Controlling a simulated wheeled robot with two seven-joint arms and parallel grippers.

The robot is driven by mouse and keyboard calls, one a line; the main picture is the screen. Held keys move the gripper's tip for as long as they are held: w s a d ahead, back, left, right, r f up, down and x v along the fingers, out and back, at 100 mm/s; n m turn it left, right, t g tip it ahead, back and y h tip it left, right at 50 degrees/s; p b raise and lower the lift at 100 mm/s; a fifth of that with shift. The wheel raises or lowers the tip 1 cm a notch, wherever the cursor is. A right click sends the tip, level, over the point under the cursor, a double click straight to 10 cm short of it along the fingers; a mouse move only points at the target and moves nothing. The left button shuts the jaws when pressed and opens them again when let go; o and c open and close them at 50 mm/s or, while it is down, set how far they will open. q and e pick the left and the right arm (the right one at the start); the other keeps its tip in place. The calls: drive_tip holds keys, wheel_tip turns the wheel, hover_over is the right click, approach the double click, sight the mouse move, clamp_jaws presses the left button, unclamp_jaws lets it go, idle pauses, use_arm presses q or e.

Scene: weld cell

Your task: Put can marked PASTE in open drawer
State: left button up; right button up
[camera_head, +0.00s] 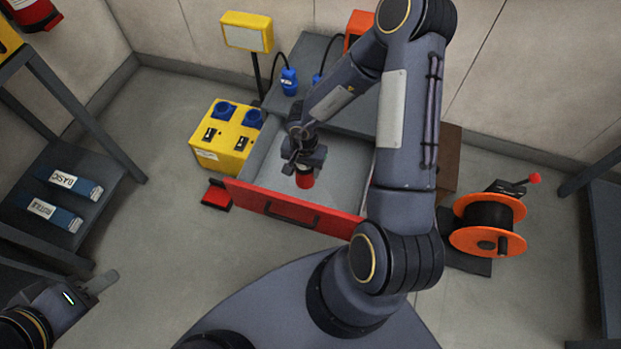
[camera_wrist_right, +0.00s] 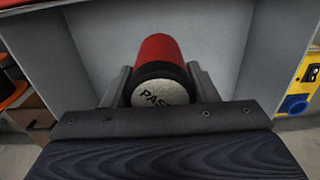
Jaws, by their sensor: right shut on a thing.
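The red can (camera_head: 305,180) has a dark rim and a pale lid; in the right wrist view the lid of the can (camera_wrist_right: 162,90) shows the letters "PAS", the rest hidden. My right gripper (camera_head: 302,166) is shut on the can, with a finger on each side of it. The can is over the inside of the open drawer (camera_head: 345,177), which has grey walls and a red front. I cannot tell whether the can touches the drawer floor. My left gripper (camera_head: 100,283) is at the lower left, away from the drawer; its opening is unclear.
A yellow socket box (camera_head: 225,138) stands left of the drawer, with a red pedal-like object (camera_head: 217,195) nearby. An orange cable reel (camera_head: 488,225) stands at the right. A shelf (camera_head: 85,165) at left holds blue boxes. The drawer around the can looks empty.

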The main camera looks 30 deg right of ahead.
wheel_tip(320, 180, down, 9)
drive_tip(key=b, duration=0.5)
drive_tip(key=shift+f+b, duration=0.15)
drive_tip(key=shift+b, duration=0.2)
drive_tip(key=o, duration=1.2)
